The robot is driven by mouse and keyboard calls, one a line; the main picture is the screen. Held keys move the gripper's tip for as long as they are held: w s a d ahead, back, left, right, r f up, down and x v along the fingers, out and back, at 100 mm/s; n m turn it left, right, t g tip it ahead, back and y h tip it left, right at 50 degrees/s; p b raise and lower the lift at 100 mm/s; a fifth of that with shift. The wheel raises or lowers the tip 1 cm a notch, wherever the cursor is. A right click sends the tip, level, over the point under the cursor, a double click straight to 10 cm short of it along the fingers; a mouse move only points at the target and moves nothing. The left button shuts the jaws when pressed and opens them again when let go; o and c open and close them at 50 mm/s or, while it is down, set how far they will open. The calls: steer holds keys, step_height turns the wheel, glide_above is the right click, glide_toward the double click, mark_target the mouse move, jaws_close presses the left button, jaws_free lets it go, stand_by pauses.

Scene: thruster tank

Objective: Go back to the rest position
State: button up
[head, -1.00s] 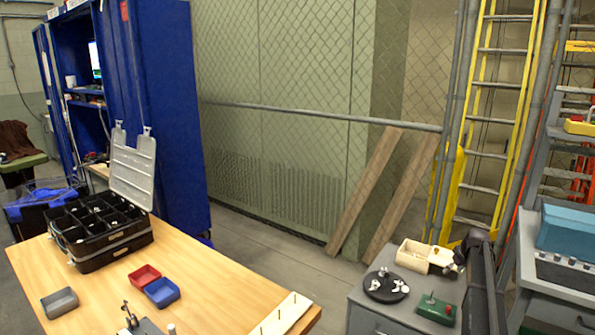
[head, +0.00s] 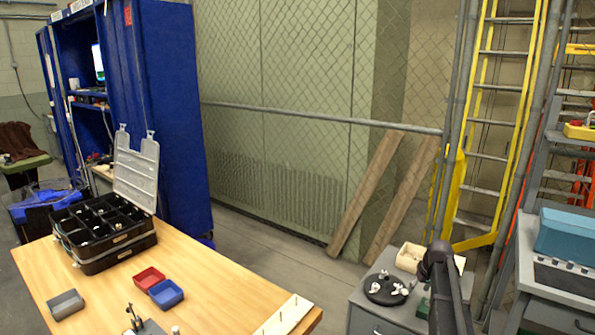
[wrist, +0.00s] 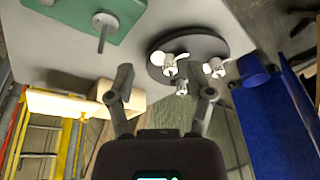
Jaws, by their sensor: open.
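My gripper (wrist: 166,84) shows in the wrist view with its two fingers spread apart and nothing between them. Beyond the fingertips is a round dark plate (wrist: 212,44) bearing several small white propeller-like parts (wrist: 183,87). A green block (wrist: 70,18) with a metal post is at the upper left of that view. In the head view my dark arm rises at the lower right, in front of the grey cabinet (head: 378,321); I cannot make out the fingers there. The round plate (head: 374,293) with its white parts sits on that cabinet, left of my arm.
A wooden table (head: 215,268) holds a black compartment case (head: 110,262) with its lid up, red (head: 149,277) and blue (head: 166,294) bins, a grey bin (head: 66,305) and a pegged board (head: 283,316). A pale box (head: 408,258) stands beside my arm. Floor (head: 265,256) between table and fence is clear.

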steer(key=s+a+r+g+p, duration=0.1)
steer(key=s+a+r+p, duration=0.1)
steer(key=s+a, duration=1)
steer(key=s+a+r+m+g+h+p, duration=0.1)
steer(key=s+a+r+g+p, duration=0.1)
steer(key=s+a, duration=0.9)
steer(key=shift+s+a+r+p, duration=0.3)
steer(key=shift+s+a+p, duration=0.05)
steer(key=shift+s, duration=0.9)
